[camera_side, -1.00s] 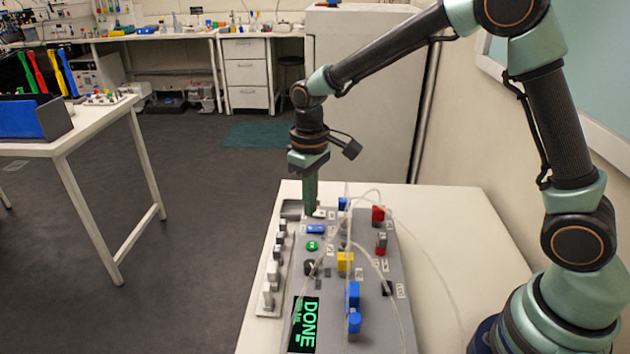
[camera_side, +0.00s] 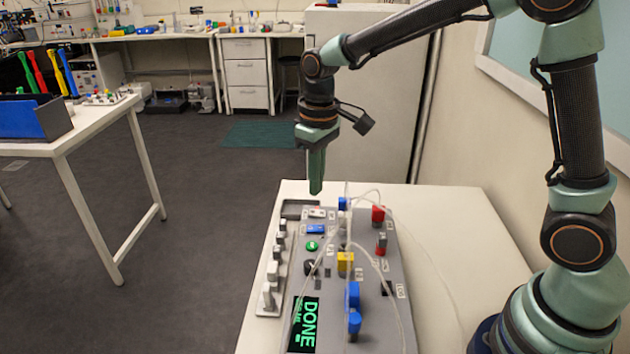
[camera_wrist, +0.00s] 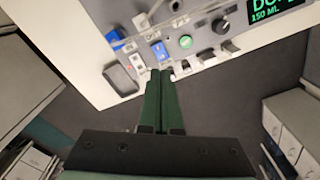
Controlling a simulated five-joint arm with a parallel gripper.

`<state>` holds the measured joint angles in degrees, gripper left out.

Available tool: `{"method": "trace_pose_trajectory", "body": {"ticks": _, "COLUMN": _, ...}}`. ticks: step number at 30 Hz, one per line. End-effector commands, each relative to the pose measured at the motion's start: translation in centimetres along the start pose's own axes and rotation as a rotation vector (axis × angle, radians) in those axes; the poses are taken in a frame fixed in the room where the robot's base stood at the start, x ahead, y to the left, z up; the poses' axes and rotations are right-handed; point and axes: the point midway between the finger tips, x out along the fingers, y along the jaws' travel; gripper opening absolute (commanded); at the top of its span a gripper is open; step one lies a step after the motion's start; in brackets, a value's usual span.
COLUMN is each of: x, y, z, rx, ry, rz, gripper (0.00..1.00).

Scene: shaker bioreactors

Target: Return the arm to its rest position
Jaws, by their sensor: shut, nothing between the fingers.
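My gripper (camera_side: 316,190) is shut and empty, its green fingers pointing down above the far end of the grey control panel (camera_side: 325,268). In the side view a gap shows between the fingertips and the panel. In the wrist view my gripper (camera_wrist: 159,72) has its two fingers together, their tips over the panel's edge near a blue switch (camera_wrist: 160,50). The panel's display (camera_side: 304,325) reads DONE in green.
The panel lies on a white table (camera_side: 450,240) and carries a green button (camera_side: 311,246), a yellow block (camera_side: 345,262), blue and red parts and clear tubes. Another table (camera_side: 90,135) stands at left. Open floor (camera_side: 200,230) lies between the tables.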

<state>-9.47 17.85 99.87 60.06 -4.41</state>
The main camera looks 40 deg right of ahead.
Motion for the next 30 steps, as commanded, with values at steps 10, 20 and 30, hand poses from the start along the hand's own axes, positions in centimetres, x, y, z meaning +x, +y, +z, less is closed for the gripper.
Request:
{"method": "trace_pose_trajectory", "body": {"ticks": 10, "x": -6.6, "y": 2.1, "z": 5.9, "rx": 0.101, "ry": 0.191, "rz": 0.021, "gripper": 0.00}}
{"method": "trace_pose_trajectory", "body": {"ticks": 20, "x": -8.9, "y": 3.3, "z": 12.1, "rx": 0.193, "ry": 0.368, "rz": 0.047, "gripper": 0.00}}
{"method": "trace_pose_trajectory", "body": {"ticks": 30, "x": -8.7, "y": 3.6, "z": 14.7, "rx": 0.237, "ry": 0.450, "rz": 0.061, "gripper": 0.00}}
